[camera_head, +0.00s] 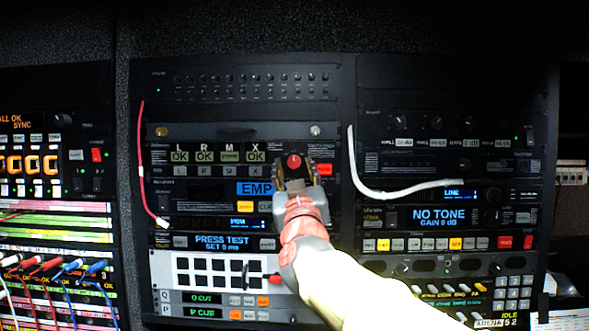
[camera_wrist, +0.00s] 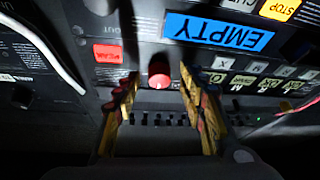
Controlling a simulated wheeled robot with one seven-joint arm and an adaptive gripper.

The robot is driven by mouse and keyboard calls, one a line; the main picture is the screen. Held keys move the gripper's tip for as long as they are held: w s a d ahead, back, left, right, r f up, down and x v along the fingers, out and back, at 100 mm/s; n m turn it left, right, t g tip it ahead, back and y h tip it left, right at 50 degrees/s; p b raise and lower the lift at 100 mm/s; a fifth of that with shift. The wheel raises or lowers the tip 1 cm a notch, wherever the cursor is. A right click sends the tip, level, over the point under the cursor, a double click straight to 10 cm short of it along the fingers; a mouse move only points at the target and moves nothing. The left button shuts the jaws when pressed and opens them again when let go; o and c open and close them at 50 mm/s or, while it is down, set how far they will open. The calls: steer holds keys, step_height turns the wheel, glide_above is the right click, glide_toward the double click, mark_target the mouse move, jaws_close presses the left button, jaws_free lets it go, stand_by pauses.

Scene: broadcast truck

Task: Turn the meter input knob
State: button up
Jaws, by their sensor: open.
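A red knob (camera_head: 294,161) sits on the rack panel right of the L, R, M and X keys; I cannot read a label for it. It also shows in the wrist view (camera_wrist: 158,75), between the fingertips. My gripper (camera_head: 296,175) is open, with its fingers just below the knob in the head view. In the wrist view my gripper (camera_wrist: 158,80) has one finger on each side of the knob with gaps between. I cannot tell how far the tips are from the panel.
A red button (camera_head: 320,169) lies close right of the knob. A blue EMPTY display (camera_head: 256,188) and a yellow STOP key (camera_head: 245,205) are below left. A white cable (camera_head: 400,194) hangs at right, a red cable (camera_head: 141,165) at left. Patch cables (camera_head: 60,265) fill the lower left rack.

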steer(key=a+v, duration=0.1)
steer(key=v, duration=1)
steer(key=shift+d, duration=0.45)
steer(key=shift+s, duration=0.1)
